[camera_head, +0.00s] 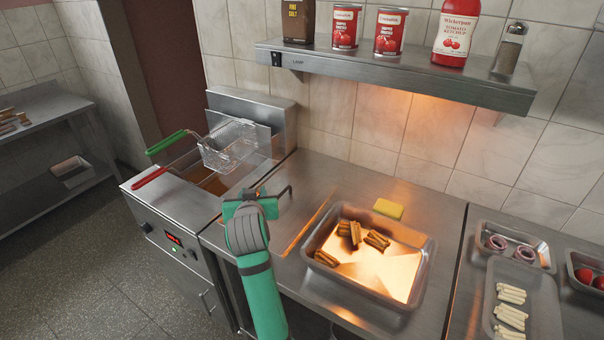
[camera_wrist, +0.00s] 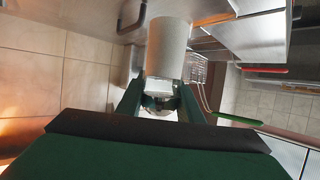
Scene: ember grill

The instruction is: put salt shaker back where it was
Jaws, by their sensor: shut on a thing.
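My gripper (camera_head: 250,200) is in front of the fryer's right side, above the left part of the steel counter (camera_head: 335,175). In the wrist view my gripper (camera_wrist: 160,102) is shut on a small pale, glassy thing, which I take to be the salt shaker (camera_wrist: 158,86). A light grey cylinder lines up with it beyond the fingertips; I cannot tell whether it is part of the shaker. In the head view the shaker is hidden behind my gripper. The wall shelf (camera_head: 400,75) holds a dark-filled shaker (camera_head: 508,50) at its right end.
A ketchup bottle (camera_head: 456,32), red cans (camera_head: 345,27) and a brown box (camera_head: 298,20) stand on the shelf. The fryer basket (camera_head: 228,146) is at the left. A tray (camera_head: 420,275) with browned food and a yellow sponge (camera_head: 388,209) sit on the counter; more food trays are at right.

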